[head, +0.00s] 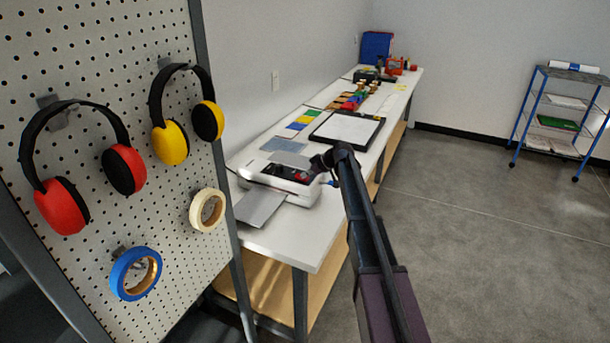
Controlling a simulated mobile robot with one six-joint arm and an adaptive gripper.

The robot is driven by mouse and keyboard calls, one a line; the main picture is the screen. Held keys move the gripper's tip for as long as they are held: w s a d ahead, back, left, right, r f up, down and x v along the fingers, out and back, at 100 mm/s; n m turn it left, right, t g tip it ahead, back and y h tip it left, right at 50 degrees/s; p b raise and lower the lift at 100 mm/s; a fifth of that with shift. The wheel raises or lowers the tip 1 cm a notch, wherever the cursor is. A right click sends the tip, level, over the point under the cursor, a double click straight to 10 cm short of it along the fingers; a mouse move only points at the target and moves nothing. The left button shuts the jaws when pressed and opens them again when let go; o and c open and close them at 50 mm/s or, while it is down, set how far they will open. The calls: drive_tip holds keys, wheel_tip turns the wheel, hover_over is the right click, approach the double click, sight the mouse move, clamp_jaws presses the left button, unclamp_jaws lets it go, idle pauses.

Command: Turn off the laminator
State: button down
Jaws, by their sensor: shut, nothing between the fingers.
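The laminator (262,176) is a white, low machine on the near end of the long white table. A grey sheet or tray (260,207) sticks out of its front. A dark panel with small red parts shows at its right end. My gripper (314,167) is shut and empty at that right end, close over or beside the panel. I cannot tell whether it touches the laminator. My gripper and wrist hide part of that end, and the state of any switch is too small to read.
A pegboard (90,40) with ear defenders and tape rolls stands close on the left. Behind the laminator lie coloured sheets (297,126), a black-framed board (347,129) and several small items along the table (285,240). A blue trolley (560,110) stands far right. The floor right of the table is clear.

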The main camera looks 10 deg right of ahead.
sight(306, 179)
drive_tip(key=shift+s+d+r+p, duration=0.1)
drive_tip(key=shift+s+r+p, duration=0.05)
drive_tip(key=shift+r+p, duration=2.05)
drive_tip(key=f+p+v, duration=0.1)
drive_tip(key=p+v, duration=0.4)
drive_tip(key=v, duration=0.4)
drive_tip(key=shift+s+d+r, duration=0.3)
drive_tip(key=shift+s+d, duration=0.05)
drive_tip(key=shift+d, duration=0.25)
